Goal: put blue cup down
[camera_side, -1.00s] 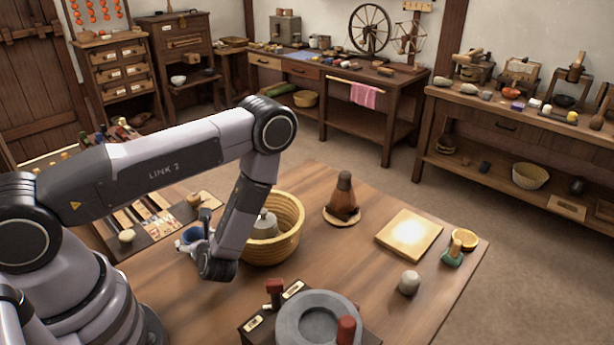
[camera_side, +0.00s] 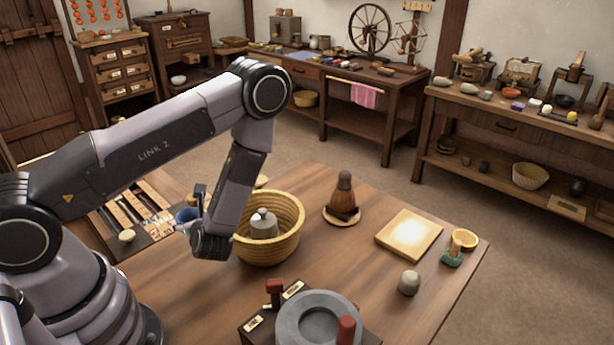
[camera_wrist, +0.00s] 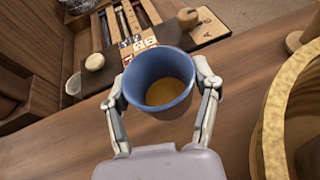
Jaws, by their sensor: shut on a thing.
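The blue cup (camera_wrist: 157,66) is held between the two fingers of my gripper (camera_wrist: 163,100) in the wrist view. Its mouth faces the camera and its inside bottom looks tan. In the side view only part of the blue cup (camera_side: 186,215) shows, left of my wrist. My gripper (camera_side: 190,226) is shut on it there, largely hidden behind my wrist. The cup is over the left part of the table, near its edge; its exact height above the wood is hard to tell.
A stone quern (camera_side: 300,325) is at the front. Bare wood (camera_side: 190,290) lies in front of my gripper.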

